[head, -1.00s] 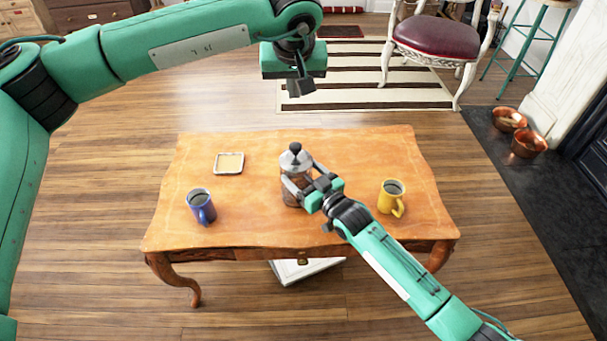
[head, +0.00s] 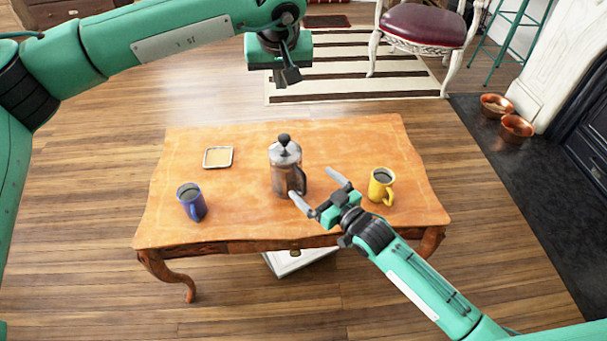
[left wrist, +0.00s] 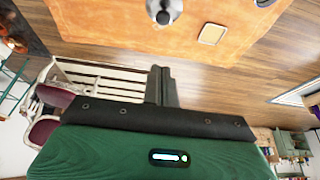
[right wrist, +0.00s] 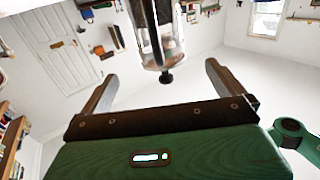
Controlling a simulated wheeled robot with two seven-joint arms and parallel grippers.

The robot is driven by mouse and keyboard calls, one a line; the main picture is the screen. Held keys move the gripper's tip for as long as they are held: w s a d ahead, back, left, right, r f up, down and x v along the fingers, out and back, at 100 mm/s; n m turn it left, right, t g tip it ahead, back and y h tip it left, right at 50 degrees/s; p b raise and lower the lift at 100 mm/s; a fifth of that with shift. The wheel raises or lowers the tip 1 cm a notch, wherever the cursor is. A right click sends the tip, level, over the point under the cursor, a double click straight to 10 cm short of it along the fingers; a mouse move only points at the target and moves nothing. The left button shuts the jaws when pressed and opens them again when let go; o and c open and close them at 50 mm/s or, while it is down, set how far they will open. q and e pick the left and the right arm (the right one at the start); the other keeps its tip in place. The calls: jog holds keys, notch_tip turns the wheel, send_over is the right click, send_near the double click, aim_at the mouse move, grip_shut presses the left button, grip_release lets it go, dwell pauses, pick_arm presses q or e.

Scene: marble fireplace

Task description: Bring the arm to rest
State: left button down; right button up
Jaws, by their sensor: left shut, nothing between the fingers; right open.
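My right gripper (head: 319,191) is open, with its fingers spread in front of and to the right of the French press (head: 285,170). The press stands upright on the wooden table (head: 240,225) and shows upside down in the right wrist view (right wrist: 160,45), beyond and between the open fingers (right wrist: 160,85). No finger appears to grip it. My left gripper (head: 288,77) is shut and empty, raised beyond the table's far edge. Its closed fingers show in the left wrist view (left wrist: 162,86), with the press's lid (left wrist: 163,12) near the top edge.
A blue mug (head: 192,203) stands at the table's left and a yellow mug (head: 380,186) at its right, close to my right gripper. A small square dish (head: 218,157) lies at the back left. A chair (head: 422,25) and copper pots (head: 516,128) stand beyond.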

jog(key=shift+v, duration=1.35)
